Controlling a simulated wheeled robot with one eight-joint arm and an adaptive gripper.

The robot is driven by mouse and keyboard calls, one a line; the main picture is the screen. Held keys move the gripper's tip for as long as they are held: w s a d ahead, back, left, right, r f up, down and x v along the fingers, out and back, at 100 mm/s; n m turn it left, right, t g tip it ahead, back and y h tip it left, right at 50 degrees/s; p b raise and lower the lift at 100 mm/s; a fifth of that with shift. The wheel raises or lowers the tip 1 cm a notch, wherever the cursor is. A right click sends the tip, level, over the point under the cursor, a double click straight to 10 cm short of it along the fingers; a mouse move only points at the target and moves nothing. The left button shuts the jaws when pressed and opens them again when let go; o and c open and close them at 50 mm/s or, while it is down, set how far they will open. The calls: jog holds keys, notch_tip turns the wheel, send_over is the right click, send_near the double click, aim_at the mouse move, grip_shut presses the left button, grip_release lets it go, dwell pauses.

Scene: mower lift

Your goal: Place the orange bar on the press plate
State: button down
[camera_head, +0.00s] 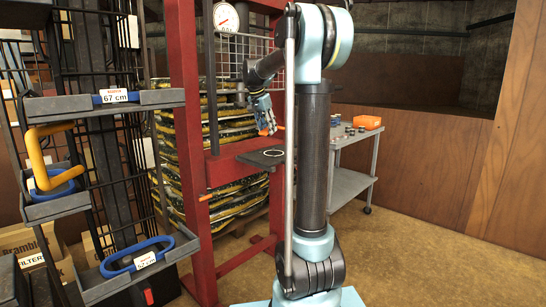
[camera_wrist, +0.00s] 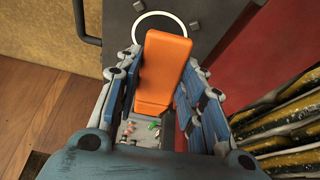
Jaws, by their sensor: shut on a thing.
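The orange bar (camera_wrist: 166,62) is between my gripper's fingers (camera_wrist: 158,95) in the wrist view. My gripper is shut on it. In the head view my gripper (camera_head: 265,122) hangs in front of the red press frame, and only a small part of the bar (camera_head: 280,128) shows. The dark press plate (camera_head: 250,158) with a white ring sits below the gripper. In the wrist view the plate (camera_wrist: 122,14) and its ring lie beyond the bar's far end, and the bar covers part of the plate. The bar appears above the plate, apart from it in the head view.
The red press post (camera_head: 186,110) stands left of the plate, with a gauge (camera_head: 226,17) above. A grey cart (camera_head: 350,185) with an orange case (camera_head: 367,122) and small parts stands behind my arm. A rack (camera_head: 110,103) with blue-handled items fills the left. Yellow-black stacked goods (camera_head: 235,125) are behind the press.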

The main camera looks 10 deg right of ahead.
jog(key=shift+r+m, duration=0.25)
jog(key=shift+m, duration=0.25)
jog(key=shift+f, duration=4.95)
jog(key=c, duration=1.3)
grip_release()
jog(key=shift+f, duration=0.1)
